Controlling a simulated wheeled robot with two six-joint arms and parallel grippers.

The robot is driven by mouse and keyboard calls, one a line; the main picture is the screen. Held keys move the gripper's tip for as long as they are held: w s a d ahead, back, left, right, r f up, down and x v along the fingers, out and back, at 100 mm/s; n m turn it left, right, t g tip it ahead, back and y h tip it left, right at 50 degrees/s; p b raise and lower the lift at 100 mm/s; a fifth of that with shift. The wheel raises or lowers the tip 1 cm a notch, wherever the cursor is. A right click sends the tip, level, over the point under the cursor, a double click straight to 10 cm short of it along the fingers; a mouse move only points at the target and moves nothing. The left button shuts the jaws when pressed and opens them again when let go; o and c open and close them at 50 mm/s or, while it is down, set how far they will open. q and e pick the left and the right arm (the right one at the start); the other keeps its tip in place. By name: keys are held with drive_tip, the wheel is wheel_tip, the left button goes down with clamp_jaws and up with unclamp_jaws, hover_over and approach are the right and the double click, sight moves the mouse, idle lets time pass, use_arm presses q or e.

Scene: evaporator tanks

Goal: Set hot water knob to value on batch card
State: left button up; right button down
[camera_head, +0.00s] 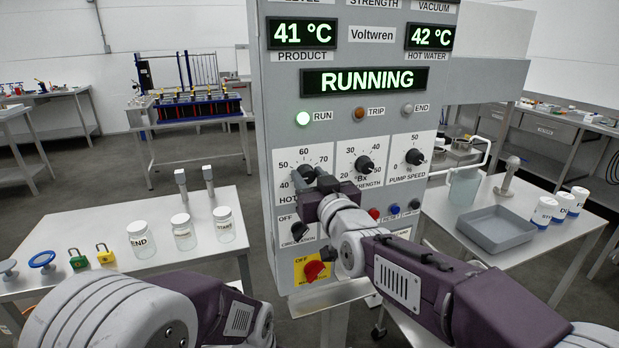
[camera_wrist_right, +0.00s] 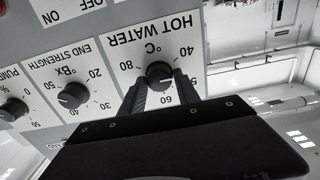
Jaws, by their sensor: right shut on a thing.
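The black hot water knob (camera_head: 307,174) sits at the left of the panel's upper knob row. Its scale shows 40 to 70 in the head view and 80 in the wrist view. My right gripper (camera_head: 318,188) is shut on this knob; in the right wrist view the fingers (camera_wrist_right: 158,82) lie on both sides of the knob (camera_wrist_right: 158,74). I cannot read its pointer exactly. The hot water display (camera_head: 431,36) reads 42 °C. No batch card can be made out. My left arm shows at lower left, but its gripper is out of view.
The end strength knob (camera_head: 364,164) and pump speed knob (camera_head: 414,157) are to the right. A red knob (camera_head: 315,271) is below. Side tables hold jars (camera_head: 142,240) and a grey tray (camera_head: 496,230).

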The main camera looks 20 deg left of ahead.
drive_tip(key=m+b, duration=0.2)
drive_tip(key=shift+f+m, duration=0.2)
drive_tip(key=shift+m, duration=0.2)
drive_tip(key=m+b, duration=0.2)
drive_tip(key=shift+m, duration=0.3)
drive_tip(key=m+b, duration=0.2)
drive_tip(key=shift+d+m, duration=0.1)
drive_tip(key=shift+m, duration=0.3)
drive_tip(key=m+b, duration=0.1)
drive_tip(key=m, duration=0.1)
drive_tip(key=shift+w+m+b, duration=0.1)
drive_tip(key=shift+m+b, duration=0.2)
drive_tip(key=shift+m, duration=0.1)
drive_tip(key=m, duration=0.2)
drive_tip(key=shift+m+b, duration=0.3)
drive_tip(key=shift+b, duration=0.1)
drive_tip(key=m, duration=0.3)
drive_tip(key=shift+m+b, duration=0.3)
drive_tip(key=shift+b, duration=0.05)
drive_tip(key=m, duration=0.6)
drive_tip(key=shift+f+b, duration=0.1)
drive_tip(key=shift+b, duration=0.3)
drive_tip(key=shift+m, duration=0.4)
